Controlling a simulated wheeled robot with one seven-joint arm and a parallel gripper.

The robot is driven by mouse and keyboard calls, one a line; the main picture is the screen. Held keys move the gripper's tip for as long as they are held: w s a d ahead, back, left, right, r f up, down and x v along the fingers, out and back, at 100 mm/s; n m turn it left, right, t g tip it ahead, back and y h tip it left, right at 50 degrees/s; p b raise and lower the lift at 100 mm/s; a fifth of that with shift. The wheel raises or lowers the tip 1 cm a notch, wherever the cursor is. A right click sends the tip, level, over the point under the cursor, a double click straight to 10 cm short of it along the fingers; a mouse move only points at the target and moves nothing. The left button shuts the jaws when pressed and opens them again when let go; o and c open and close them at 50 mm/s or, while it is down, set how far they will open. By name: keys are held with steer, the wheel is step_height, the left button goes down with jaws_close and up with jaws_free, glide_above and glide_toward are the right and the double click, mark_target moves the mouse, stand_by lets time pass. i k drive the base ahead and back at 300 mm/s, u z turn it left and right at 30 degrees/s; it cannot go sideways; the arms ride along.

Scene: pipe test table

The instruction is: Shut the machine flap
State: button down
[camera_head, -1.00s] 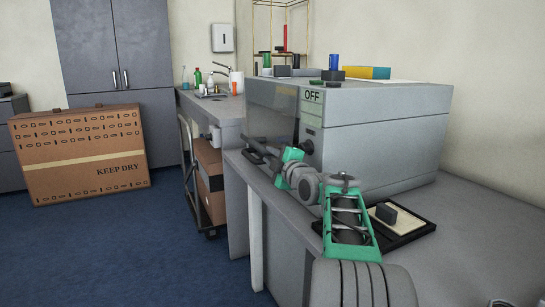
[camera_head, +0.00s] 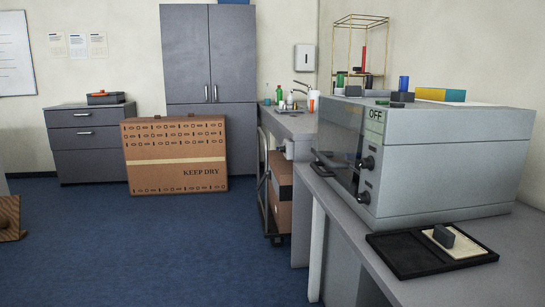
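The grey machine (camera_head: 455,155) stands on the table at the right, with an "OFF" label (camera_head: 375,114) and dark knobs on its front. Its glass flap (camera_head: 340,145) covers the front and looks upright, seen at a steep angle. A dark handle (camera_head: 325,163) juts out low on the front. I cannot tell whether the flap lies fully against the body. My gripper and arm are not in view.
Bottles and small blocks stand on top. A sink counter (camera_head: 295,122), trolley and cardboard box (camera_head: 175,172) stand beyond. Blue floor at the left is open.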

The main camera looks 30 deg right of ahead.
mark_target(322, 156)
steer(key=u, duration=0.2)
steer(key=i, duration=1.35)
steer(key=z, duration=0.95)
